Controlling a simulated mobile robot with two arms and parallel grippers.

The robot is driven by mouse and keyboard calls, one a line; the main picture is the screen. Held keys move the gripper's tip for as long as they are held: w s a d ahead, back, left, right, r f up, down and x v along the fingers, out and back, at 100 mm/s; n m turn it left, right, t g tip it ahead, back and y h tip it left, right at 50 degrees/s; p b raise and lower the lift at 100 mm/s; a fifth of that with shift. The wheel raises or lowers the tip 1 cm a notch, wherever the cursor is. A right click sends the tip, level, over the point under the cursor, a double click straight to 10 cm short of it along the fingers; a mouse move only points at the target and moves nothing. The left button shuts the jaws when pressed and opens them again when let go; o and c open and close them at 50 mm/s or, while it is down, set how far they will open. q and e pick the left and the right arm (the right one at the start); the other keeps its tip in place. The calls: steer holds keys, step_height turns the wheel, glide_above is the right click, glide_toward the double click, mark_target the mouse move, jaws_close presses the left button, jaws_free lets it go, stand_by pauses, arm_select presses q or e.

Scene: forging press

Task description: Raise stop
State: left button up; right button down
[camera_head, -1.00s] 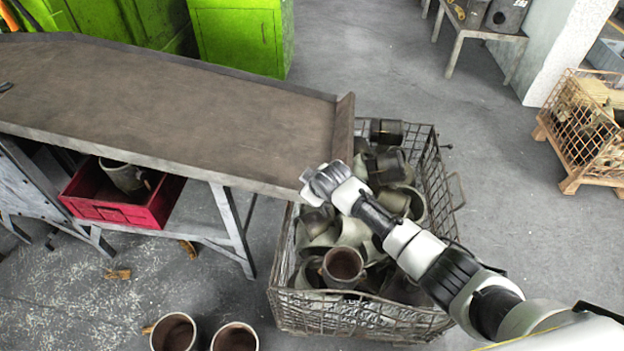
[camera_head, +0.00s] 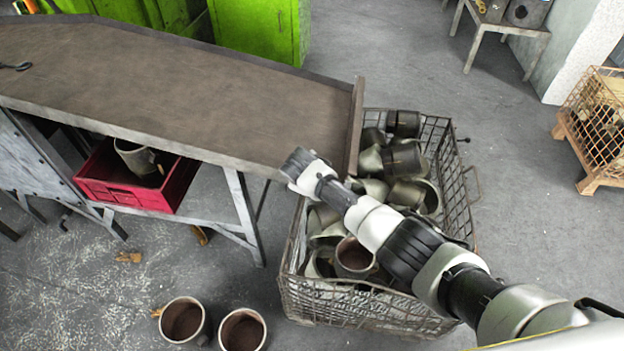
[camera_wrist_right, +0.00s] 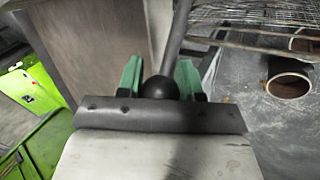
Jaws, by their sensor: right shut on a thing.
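A long brown chute table (camera_head: 180,90) runs across the left of the head view. At its right end a narrow metal plate, apparently the stop (camera_head: 356,130), stands upright along the edge. My right gripper (camera_head: 293,166) is at the table's near right corner, beside the lower end of the plate. In the wrist view my right gripper (camera_wrist_right: 160,80) has its green fingers on either side of a black ball knob (camera_wrist_right: 160,88), shut on it. A grey rod (camera_wrist_right: 178,40) runs up from the knob's side. In the head view the knob is hidden. My left gripper is not in view.
A wire basket (camera_head: 458,185) full of dark metal cups stands under the table's right end and my right arm. Two cups (camera_head: 183,320) stand on the floor in front. A red crate (camera_head: 125,195) sits below the table.

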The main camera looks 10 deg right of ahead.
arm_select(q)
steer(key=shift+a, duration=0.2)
arm_select(e)
steer(key=shift+a, duration=0.15)
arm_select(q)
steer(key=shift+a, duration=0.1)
arm_select(e)
steer(key=c, duration=0.8)
jaws_free()
steer(key=shift+o, duration=0.2)
steer(key=shift+s+r, duration=0.15)
steer(key=shift+r, duration=0.1)
arm_select(q)
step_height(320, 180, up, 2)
steer(key=p, duration=0.2)
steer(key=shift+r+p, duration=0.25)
steer(key=shift+p, duration=0.05)
arm_select(e)
steer(key=v, duration=1)
steer(key=shift+a, duration=0.1)
